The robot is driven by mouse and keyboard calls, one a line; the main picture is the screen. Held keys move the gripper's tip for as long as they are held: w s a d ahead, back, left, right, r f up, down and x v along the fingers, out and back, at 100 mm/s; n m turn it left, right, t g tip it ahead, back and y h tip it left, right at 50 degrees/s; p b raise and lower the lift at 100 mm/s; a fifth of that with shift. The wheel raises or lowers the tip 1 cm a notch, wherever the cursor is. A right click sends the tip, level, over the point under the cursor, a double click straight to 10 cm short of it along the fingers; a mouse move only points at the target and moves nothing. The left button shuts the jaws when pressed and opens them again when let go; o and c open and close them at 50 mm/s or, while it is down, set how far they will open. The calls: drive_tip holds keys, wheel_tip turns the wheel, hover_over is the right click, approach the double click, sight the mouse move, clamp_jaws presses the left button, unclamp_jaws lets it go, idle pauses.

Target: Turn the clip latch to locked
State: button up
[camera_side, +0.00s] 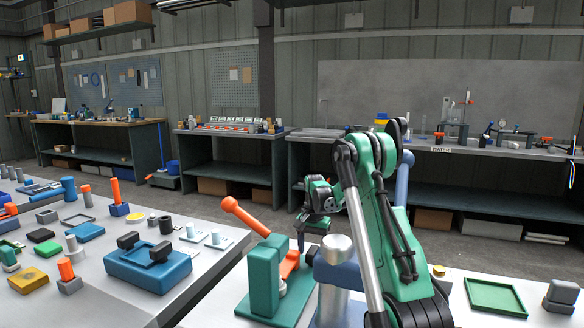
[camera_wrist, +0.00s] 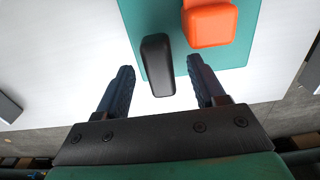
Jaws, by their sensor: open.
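In the wrist view a teal plate (camera_wrist: 252,35) carries a dark, rounded bar (camera_wrist: 157,62) and an orange block (camera_wrist: 210,24). The bar looks like the latch's lever, but its locked or unlocked position cannot be told. My gripper (camera_wrist: 161,65) is open, one finger on each side of the bar, with visible gaps; whether it is at the bar's height is unclear. In the side view my gripper (camera_side: 313,226) hangs beyond a green fixture (camera_side: 265,278) with an orange lever (camera_side: 252,217). I cannot tell whether this fixture is the same plate.
A blue fixture with dark knobs (camera_side: 148,266) and several small blocks stand on the left table. A green tray (camera_side: 495,297) lies at the right. A silver-topped post (camera_side: 337,249) stands close to my arm. White surface surrounds the teal plate in the wrist view.

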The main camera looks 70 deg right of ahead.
drive_tip(key=shift+f, duration=0.15)
clamp_jaws()
